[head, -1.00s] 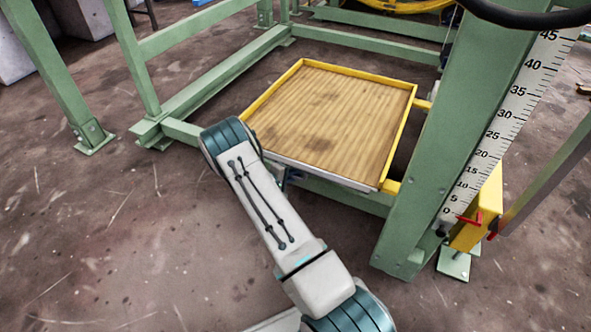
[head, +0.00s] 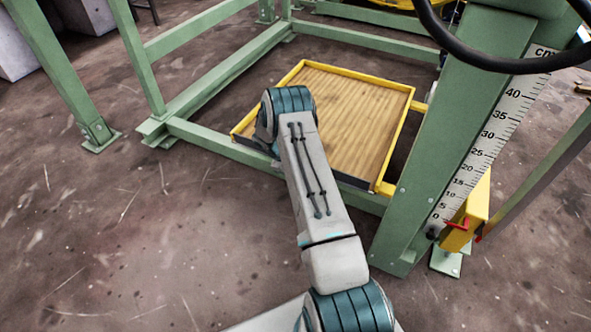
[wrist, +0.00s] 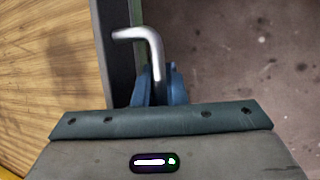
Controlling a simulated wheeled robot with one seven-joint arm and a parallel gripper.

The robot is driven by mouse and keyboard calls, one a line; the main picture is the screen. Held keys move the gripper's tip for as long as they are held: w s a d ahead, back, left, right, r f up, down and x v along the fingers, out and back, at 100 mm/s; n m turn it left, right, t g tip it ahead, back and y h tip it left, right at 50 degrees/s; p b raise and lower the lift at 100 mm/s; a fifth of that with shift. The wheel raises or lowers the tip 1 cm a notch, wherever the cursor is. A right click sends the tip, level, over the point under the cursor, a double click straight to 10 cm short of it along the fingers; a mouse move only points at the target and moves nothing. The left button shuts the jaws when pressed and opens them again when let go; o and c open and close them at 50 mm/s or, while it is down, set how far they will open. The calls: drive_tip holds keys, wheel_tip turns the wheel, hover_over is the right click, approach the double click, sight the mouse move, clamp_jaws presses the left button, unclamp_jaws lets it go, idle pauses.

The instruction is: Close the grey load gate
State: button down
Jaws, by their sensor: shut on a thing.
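The grey load gate (head: 352,182) is a narrow strip along the near edge of the wooden platform (head: 365,115); my arm covers part of it in the head view. In the wrist view the gate looks like a dark grey strip (wrist: 117,55) beside the wood. A bent silver handle (wrist: 153,42) stands next to the strip. My gripper (wrist: 157,85) has its blue fingers shut around the handle's straight part. In the head view the gripper is hidden behind my arm. How far the gate is tilted I cannot tell.
Green frame beams (head: 225,75) surround the platform, with a thick green post (head: 440,150) and a centimetre scale (head: 490,135) at the right. A black cable (head: 480,60) hangs at the upper right. Bare floor (head: 130,240) lies at the left front.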

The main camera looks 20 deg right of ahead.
drive_tip(key=shift+w+d+r+g+y, duration=0.1)
drive_tip(key=shift+r+g+y, duration=0.1)
drive_tip(key=shift+g+y, duration=0.3)
idle(0.3)
drive_tip(key=c, duration=1.8)
unclamp_jaws()
drive_tip(key=shift+o, duration=0.2)
drive_tip(key=p+v, duration=0.3)
drive_tip(key=v, duration=1)
drive_tip(key=shift+r, duration=0.5)
drive_tip(key=shift+d, duration=0.1)
